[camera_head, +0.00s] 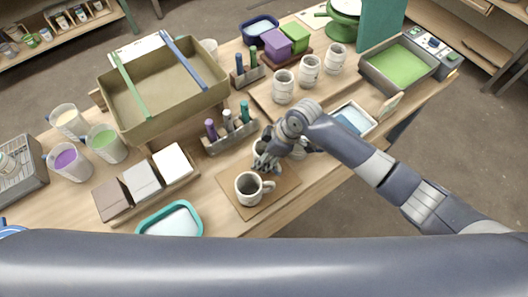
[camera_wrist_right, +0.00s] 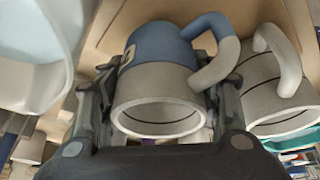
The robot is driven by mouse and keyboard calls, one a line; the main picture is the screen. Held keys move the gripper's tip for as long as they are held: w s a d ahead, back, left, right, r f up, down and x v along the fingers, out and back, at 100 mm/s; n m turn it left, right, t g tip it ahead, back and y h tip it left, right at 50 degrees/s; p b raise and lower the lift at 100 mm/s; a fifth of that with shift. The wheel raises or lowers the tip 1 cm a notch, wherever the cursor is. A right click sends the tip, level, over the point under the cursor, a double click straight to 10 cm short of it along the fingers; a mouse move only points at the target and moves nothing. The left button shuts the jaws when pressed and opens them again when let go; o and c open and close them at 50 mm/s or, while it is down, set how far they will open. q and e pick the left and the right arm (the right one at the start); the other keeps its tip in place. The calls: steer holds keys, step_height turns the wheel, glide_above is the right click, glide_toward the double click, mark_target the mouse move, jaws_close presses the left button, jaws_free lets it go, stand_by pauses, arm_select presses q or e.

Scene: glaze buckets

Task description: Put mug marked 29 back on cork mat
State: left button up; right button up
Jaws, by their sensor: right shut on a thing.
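My right gripper (camera_head: 268,163) is over the back part of the cork mat (camera_head: 228,184). In the right wrist view, the gripper (camera_wrist_right: 160,115) is shut around a mug (camera_wrist_right: 160,85), grey at the rim and blue lower down, with its handle to the right. Part of a pale mark shows on the blue, mostly covered by a finger, so I cannot read the number. In the head view the gripper hides most of this mug, and I cannot tell whether it touches the mat. A second grey mug (camera_head: 248,190) stands upright on the mat's front part, close beside; it also shows in the wrist view (camera_wrist_right: 280,90).
A holder with several coloured bottles (camera_head: 230,132) is behind left of the mat. A teal-rimmed tray (camera_head: 170,221) is at front left, and a white tray (camera_head: 352,119) at right. Several pale cups (camera_head: 283,87) stand behind. A large open box (camera_head: 165,95) is back left.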

steer(key=shift+f, duration=0.1)
steer(key=o, duration=1.3)
steer(key=shift+d+r, duration=0.2)
steer(key=shift+r, duration=0.45)
steer(key=b+v, duration=0.1)
steer(key=v, duration=1)
